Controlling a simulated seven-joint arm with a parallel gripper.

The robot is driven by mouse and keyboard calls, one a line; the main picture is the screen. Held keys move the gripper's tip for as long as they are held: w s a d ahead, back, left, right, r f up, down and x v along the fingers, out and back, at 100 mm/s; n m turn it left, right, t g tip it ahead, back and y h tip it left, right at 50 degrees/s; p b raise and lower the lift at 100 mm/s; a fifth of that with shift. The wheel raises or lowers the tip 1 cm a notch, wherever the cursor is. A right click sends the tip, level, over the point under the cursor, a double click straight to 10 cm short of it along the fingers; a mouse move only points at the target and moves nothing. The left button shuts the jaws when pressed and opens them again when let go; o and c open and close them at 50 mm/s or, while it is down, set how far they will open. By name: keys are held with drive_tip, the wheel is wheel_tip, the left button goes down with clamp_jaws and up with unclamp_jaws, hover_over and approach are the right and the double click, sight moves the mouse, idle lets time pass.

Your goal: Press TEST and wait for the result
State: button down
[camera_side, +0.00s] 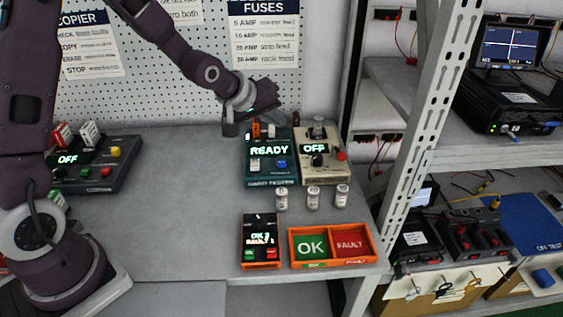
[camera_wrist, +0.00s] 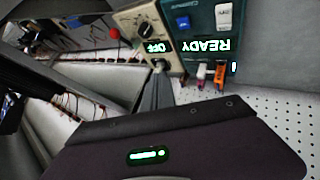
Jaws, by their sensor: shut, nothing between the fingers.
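The teal tester (camera_side: 272,178) stands at the back of the bench, its green display (camera_side: 269,150) reading READY. It has a blue button (camera_side: 282,163) and a white switch (camera_side: 254,165) on its front; I cannot read which is marked TEST. In the wrist view the tester (camera_wrist: 208,72) appears upside down, with the blue button (camera_wrist: 183,22) and READY visible. My gripper (camera_wrist: 158,68) is shut and empty; its hand hangs above and behind the tester's left rear in the side view, apart from the buttons. The fingertips are hard to see there.
A beige unit (camera_side: 312,178) reading OFF adjoins the tester's right. Several small vials (camera_side: 313,198) stand in front. A metal rack post (camera_side: 420,120) rises at right. The bench's middle is clear.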

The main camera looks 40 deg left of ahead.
sight(279, 164)
drive_tip(key=shift+w+f, duration=0.4)
drive_tip(key=shift+f, duration=0.05)
drive_tip(key=shift+f, duration=4.4)
drive_tip(key=shift+f, duration=0.4)
drive_tip(key=shift+f, duration=0.45)
drive_tip(key=shift+r, duration=0.85)
